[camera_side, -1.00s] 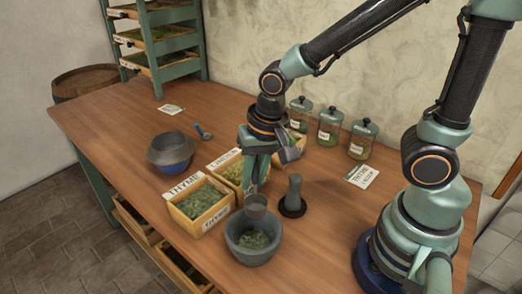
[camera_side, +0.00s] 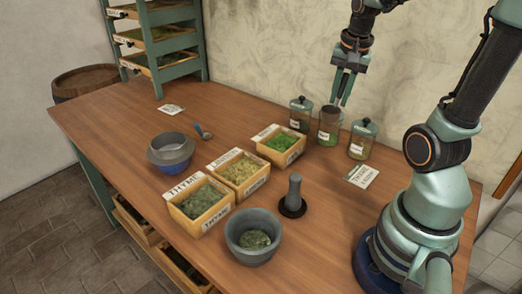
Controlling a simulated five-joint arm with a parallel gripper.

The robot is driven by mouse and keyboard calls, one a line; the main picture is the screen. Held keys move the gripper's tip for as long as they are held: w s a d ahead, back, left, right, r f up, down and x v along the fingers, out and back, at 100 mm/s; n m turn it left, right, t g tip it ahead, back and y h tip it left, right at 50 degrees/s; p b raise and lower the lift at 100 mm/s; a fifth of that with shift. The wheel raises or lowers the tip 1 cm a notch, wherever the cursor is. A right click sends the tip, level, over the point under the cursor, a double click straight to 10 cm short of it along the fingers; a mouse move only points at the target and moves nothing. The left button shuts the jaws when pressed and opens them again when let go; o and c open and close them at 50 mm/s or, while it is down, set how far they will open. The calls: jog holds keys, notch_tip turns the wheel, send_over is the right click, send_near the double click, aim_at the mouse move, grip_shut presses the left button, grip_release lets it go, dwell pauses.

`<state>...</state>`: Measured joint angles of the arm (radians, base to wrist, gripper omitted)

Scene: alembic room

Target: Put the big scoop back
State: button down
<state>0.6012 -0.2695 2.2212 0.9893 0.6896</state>
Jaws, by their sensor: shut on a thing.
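My gripper (camera_side: 342,100) is raised at the back right, near the wall. It is shut on the big scoop (camera_side: 331,114), a grey-brown cup hanging below the fingertips. The scoop's cup overlaps the top of the middle glass jar (camera_side: 328,135) in the picture and hides its lid. I cannot tell whether the scoop touches the jar or hangs in front of it. The scoop's handle is mostly hidden by the fingers. A smaller dark scoop (camera_side: 204,131) lies on the table beside a grey and blue bowl (camera_side: 170,150).
Jars stand left (camera_side: 301,115) and right (camera_side: 362,140) of the middle one. Thyme (camera_side: 202,207), yellowish (camera_side: 238,175) and green (camera_side: 279,145) herb boxes line the table's middle. A mortar (camera_side: 254,238) holding herbs and a pestle (camera_side: 294,195) stand in front. The table's left side is mostly clear.

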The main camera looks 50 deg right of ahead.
jog(key=shift+s+d+f, duration=0.2)
jog(key=shift+f, duration=0.05)
jog(key=s+x, duration=0.1)
jog(key=x, duration=0.5)
jog(key=s+a+x, duration=0.1)
jog(key=x, duration=0.5)
jog(key=s+a+f+x, duration=0.1)
jog(key=x, duration=0.6)
jog(key=shift+s+a+r, duration=0.1)
jog(key=shift+a, duration=0.05)
jog(key=c, duration=0.8)
grip_release()
jog(key=v, duration=1.2)
jog(key=w+a+r+n+t, duration=0.1)
jog(key=a+r+n, duration=0.2)
jog(key=a+n, duration=0.2)
jog(key=w+a+r+n+t+y, duration=0.1)
jog(key=a+r+n, duration=0.3)
jog(key=a+n, duration=0.1)
jog(key=w+a+r+n+t, duration=0.1)
jog(key=w+a+r+n, duration=0.1)
jog(key=a+r+n, duration=0.2)
jog(key=shift+a+r+n+t, duration=0.1)
jog(key=shift+a+n+t, duration=0.25)
jog(key=shift+a, duration=1.35)
